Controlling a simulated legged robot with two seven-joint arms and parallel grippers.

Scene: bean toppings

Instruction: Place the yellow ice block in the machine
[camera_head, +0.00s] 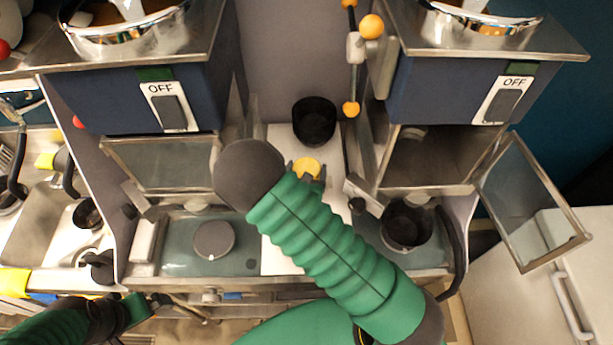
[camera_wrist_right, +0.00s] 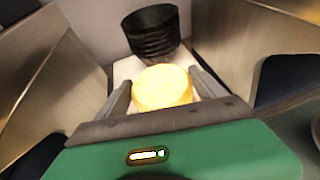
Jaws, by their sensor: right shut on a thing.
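The yellow ice block (camera_head: 306,167) is a short round piece, held between the fingers of my right gripper (camera_head: 305,172). In the right wrist view, the block (camera_wrist_right: 162,88) sits between the two fingers of this gripper (camera_wrist_right: 163,91). Two blue machines with OFF switches stand left (camera_head: 125,102) and right (camera_head: 430,98). The left machine's glass door is shut. The right machine's glass door (camera_head: 530,205) is swung open to the right, showing a metal compartment (camera_head: 430,160). My left gripper (camera_head: 150,303) is low at the left; its fingers are too unclear to judge.
A stack of black cups (camera_head: 314,120) stands on the white strip between the machines, beyond the block. A black pot (camera_head: 405,227) is below the right machine, and a grey round lid (camera_head: 213,240) below the left. A lever with yellow balls (camera_head: 371,27) rises beside the right machine.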

